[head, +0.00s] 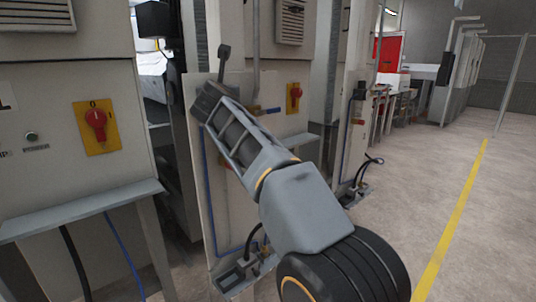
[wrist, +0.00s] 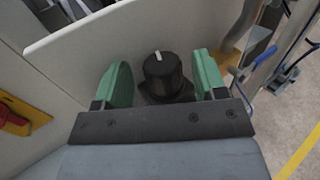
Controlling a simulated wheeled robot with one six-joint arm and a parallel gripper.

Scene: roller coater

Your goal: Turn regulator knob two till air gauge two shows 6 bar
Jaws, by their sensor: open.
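In the wrist view a black round knob (wrist: 162,73) with a white pointer mark stands on a dark base against a pale panel. My gripper (wrist: 163,78) has its two green fingers apart, one on each side of the knob, with visible gaps to it. In the head view my arm reaches to the pale panel, and my gripper (head: 205,100) is seen from behind near its upper part. The knob is hidden there by my gripper. No gauge face can be read in either view.
Red rotary switches on yellow plates sit on the left cabinet (head: 96,126) and farther back (head: 294,97). A black lever (head: 223,60) rises just above my gripper. A grey ledge (head: 85,210) juts out at left. Open floor (head: 465,190) lies at right.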

